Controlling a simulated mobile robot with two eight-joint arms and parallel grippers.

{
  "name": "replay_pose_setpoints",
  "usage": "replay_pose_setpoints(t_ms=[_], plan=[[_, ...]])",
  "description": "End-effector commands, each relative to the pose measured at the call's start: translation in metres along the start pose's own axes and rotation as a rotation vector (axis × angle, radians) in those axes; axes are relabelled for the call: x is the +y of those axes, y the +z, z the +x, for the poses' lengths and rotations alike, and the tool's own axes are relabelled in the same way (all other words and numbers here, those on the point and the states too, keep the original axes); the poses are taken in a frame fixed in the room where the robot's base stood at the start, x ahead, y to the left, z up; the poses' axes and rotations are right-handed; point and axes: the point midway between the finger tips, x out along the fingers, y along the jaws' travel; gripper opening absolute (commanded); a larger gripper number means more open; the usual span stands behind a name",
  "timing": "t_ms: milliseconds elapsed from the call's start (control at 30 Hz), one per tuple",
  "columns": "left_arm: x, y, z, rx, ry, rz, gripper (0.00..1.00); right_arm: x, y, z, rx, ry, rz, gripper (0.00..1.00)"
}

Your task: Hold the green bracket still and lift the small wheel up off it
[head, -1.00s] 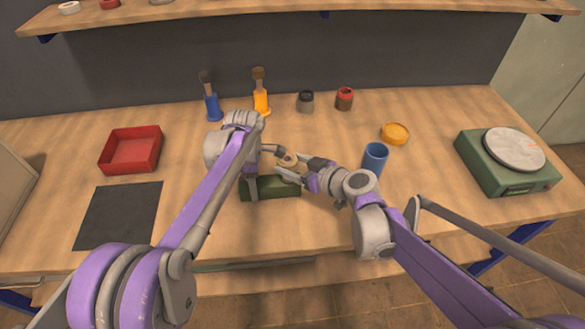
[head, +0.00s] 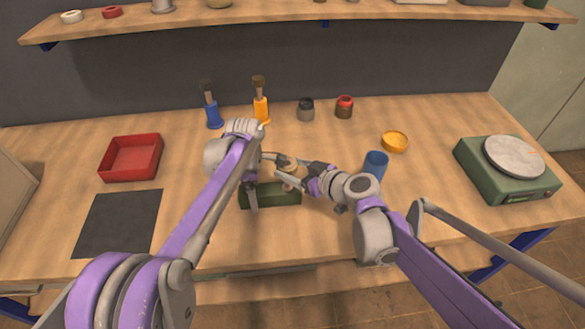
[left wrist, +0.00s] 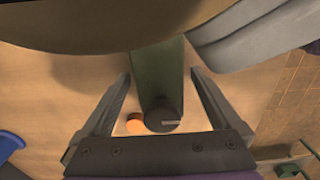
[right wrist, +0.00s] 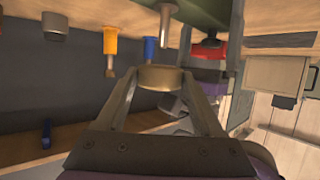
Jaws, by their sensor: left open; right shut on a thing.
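The green bracket (head: 270,196) is a long block on the bench, and in the left wrist view it (left wrist: 158,72) runs between the left fingers. My left gripper (left wrist: 160,78) is open, one finger each side of the bracket with gaps. The small wheel (head: 293,171) is a tan disc over the bracket's right end. My right gripper (right wrist: 162,80) is shut on the wheel (right wrist: 160,77), pinching its rim. In the right wrist view the bracket is at the top, and a pale pin points toward the wheel.
A red tray (head: 131,158) and dark mat (head: 118,222) lie left, a green scale (head: 508,180) far right.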

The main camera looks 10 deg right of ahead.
Motion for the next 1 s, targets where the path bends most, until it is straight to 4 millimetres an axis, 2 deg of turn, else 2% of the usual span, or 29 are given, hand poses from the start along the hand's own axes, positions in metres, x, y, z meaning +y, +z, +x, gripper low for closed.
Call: replay_pose_setpoints(t_ms=[167, 267, 500, 700, 1000], plan=[[0.000, 0.000, -0.011, 0.000, 0.000, 0.000, 0.97, 0.000, 0.000, 0.000, 0.001, 0.000, 0.001, 0.00], [0.000, 0.000, -0.027, 0.000, 0.000, 0.000, 0.97, 0.000, 0.000, 0.000, 0.001, 0.000, 0.001, 0.00], [0.000, 0.000, -0.079, 0.000, 0.000, 0.000, 0.97, 0.000, 0.000, 0.000, 0.001, 0.000, 0.001, 0.00], [0.000, 0.000, -0.109, 0.000, 0.000, 0.000, 0.97, 0.000, 0.000, 0.000, 0.001, 0.000, 0.001, 0.00], [0.000, 0.000, -0.120, 0.000, 0.000, 0.000, 0.97, 0.000, 0.000, 0.000, 0.001, 0.000, 0.001, 0.00]])
